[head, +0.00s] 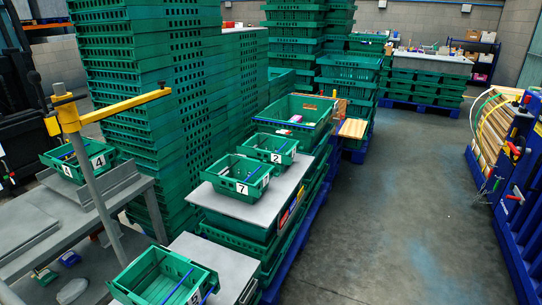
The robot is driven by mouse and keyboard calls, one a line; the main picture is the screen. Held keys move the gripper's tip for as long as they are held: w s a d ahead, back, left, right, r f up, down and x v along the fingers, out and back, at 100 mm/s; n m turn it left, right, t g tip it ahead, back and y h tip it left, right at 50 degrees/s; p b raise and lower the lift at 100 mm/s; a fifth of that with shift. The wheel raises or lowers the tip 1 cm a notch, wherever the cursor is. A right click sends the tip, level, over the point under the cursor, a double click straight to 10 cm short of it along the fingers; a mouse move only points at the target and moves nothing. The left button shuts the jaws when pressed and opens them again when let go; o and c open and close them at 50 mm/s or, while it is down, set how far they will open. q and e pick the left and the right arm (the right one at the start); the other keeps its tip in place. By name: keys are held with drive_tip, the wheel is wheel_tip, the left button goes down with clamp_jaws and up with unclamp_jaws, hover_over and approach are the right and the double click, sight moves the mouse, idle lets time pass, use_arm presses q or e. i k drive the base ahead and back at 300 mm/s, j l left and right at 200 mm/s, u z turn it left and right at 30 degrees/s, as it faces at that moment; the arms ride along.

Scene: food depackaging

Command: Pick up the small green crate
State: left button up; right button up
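Several small green crates with white number labels are in view. One small green crate (162,275) sits at the bottom on a grey top, its label only partly readable. The crate marked 7 (222,180) and the crate marked 2 (262,146) stand on a grey board in the middle. The crate marked 4 (62,165) stands on the grey bench at left. Blue strips lie across or in these crates. Neither of my grippers shows in the head view.
Tall stacks of green crates (145,75) rise behind the small ones. A larger open green crate (300,112) stands behind crate 2. A yellow bar on a post (110,108) stands over the left bench. The concrete floor (400,220) at right is clear, up to a blue rack (515,225).

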sight(282, 159)
drive_tip(key=i+l+u, duration=0.1)
drive_tip(key=u, duration=0.25)
drive_tip(key=i+l+u, duration=0.1)
drive_tip(key=u, duration=0.25)
drive_tip(key=i+l+u, duration=0.15)
drive_tip(key=l, duration=0.2)
drive_tip(key=i+l+u, duration=0.1)
drive_tip(key=l, duration=0.25)
drive_tip(key=i+l+u, duration=0.15)
drive_tip(key=l, duration=0.2)
drive_tip(key=i+l+u, duration=0.1)
drive_tip(key=l, duration=0.25)
drive_tip(key=i+l+u, duration=0.15)
drive_tip(key=l, duration=0.25)
drive_tip(key=k+j, duration=0.05)
